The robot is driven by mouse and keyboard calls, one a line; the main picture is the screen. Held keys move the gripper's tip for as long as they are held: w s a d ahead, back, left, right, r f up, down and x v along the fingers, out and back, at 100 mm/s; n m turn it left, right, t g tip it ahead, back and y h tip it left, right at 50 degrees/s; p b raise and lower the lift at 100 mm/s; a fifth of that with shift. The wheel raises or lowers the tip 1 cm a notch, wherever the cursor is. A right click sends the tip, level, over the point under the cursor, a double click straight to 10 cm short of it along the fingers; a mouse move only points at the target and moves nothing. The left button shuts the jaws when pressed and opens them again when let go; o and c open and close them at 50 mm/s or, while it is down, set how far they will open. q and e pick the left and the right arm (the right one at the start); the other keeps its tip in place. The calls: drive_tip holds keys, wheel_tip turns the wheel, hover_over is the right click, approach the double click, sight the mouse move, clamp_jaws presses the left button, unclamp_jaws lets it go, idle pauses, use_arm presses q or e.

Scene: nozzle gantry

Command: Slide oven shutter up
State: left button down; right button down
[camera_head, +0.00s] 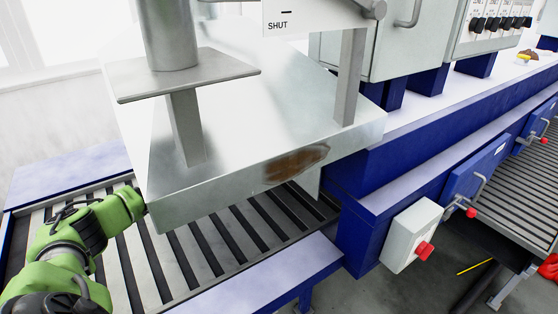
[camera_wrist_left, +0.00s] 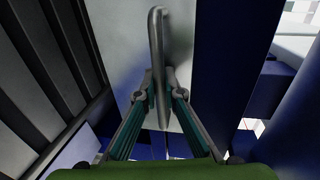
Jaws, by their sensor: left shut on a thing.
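In the left wrist view, my left gripper (camera_wrist_left: 158,95) has its two fingers closed around an upright grey metal bar handle (camera_wrist_left: 157,40). The handle is on a pale grey metal panel (camera_wrist_left: 120,35), which looks like the oven shutter. In the head view, my green left arm comes in from the left over the rollers, and the metal hood hides its gripper. A small piece of metal panel (camera_head: 312,183) shows below the hood's edge; I cannot tell if it is the shutter. A plate marked "SHUT" (camera_head: 290,15) is at the top. My right gripper is not in view.
The metal hood (camera_head: 225,175), with a brownish stain on its front edge, overhangs the roller conveyor (camera_head: 240,240). A blue frame (camera_head: 360,215) with a grey box and red knob (camera_head: 410,235) stands to the right. A second roller line is further right.

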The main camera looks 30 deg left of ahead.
use_arm(q)
drive_tip(key=shift+r, duration=0.8)
drive_tip(key=shift+f, duration=0.3)
drive_tip(key=c, duration=2.2)
unclamp_jaws()
drive_tip(key=shift+f, duration=0.2)
drive_tip(key=shift+o, duration=0.2)
drive_tip(key=v, duration=1.2)
drive_tip(key=shift+r, duration=0.1)
